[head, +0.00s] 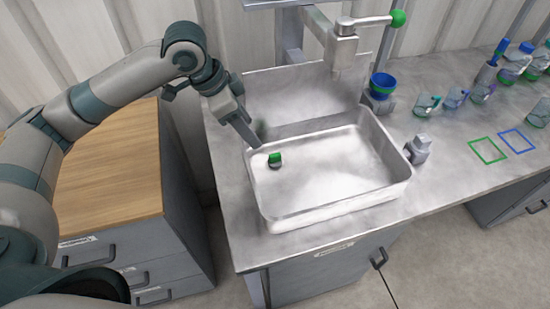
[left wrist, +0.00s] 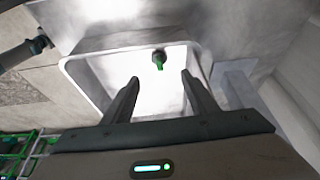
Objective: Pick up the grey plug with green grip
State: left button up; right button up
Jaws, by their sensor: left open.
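The grey plug with green grip (head: 274,160) lies in the left part of the metal tote (head: 385,199), near the tote's back left corner. It also shows in the left wrist view (left wrist: 159,59), beyond and between my fingertips. My left gripper (head: 258,146) is above the tote's left rim in the head view, close to the plug but apart from it. In the left wrist view my left gripper (left wrist: 160,80) has its two fingers spread with nothing between them. My right gripper is in neither view.
A lever with a green knob (head: 397,18) stands behind the tote. A grey fitting (head: 418,149) is at its right. Nested blue and green cups (head: 382,84), several bottles and green (head: 488,150) and blue (head: 517,141) outlines are farther right. A wooden-topped cabinet (head: 110,170) stands left.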

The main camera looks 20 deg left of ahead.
pick_arm(q)
jog(key=p, duration=0.2)
send_near(275, 155)
jog(key=x, duration=0.2)
jog(key=a+x, duration=0.1)
jog(key=x, duration=0.2)
jog(key=shift+s+f, duration=0.15)
jog(key=shift+f, duration=0.05)
jog(key=shift+d+f, duration=0.3)
jog(key=shift+d, duration=0.1)
jog(key=x, duration=0.1)
jog(key=p+x, duration=0.1)
jog(key=x, duration=0.1)
jog(key=shift+w+d+p, duration=0.25)
jog(key=shift+w+p, duration=0.05)
jog(key=shift+p, duration=0.05)
jog(key=shift+w+d+f, duration=0.1)
jog(key=shift+f, duration=0.4)
jog(key=c, duration=1.1)
